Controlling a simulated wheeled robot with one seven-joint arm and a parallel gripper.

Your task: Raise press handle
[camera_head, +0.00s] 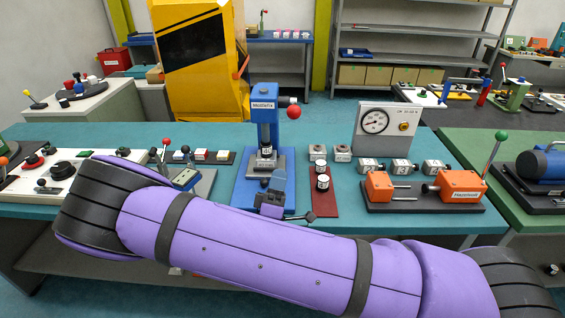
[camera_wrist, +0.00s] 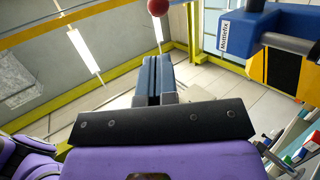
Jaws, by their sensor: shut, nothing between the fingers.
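The press (camera_head: 264,125) is a blue column with a labelled head on a blue base (camera_head: 247,195), in the middle of the teal bench. Its handle ends in a red ball (camera_head: 294,112) just right of the head; most of the rod is hidden. My gripper (camera_head: 279,174) seems to show low in front of the press, partly hidden by my purple arm. In the wrist view, my blue fingers (camera_wrist: 156,62) are together and empty, pointing up. The red ball (camera_wrist: 158,7) appears beyond their tips, apart from them. The press head (camera_wrist: 240,33) is at upper right there.
A gauge panel (camera_head: 387,128) and an orange vise (camera_head: 458,187) stand farther right. Small levers and a white control board (camera_head: 25,186) are at left. My arm crosses the front of the bench.

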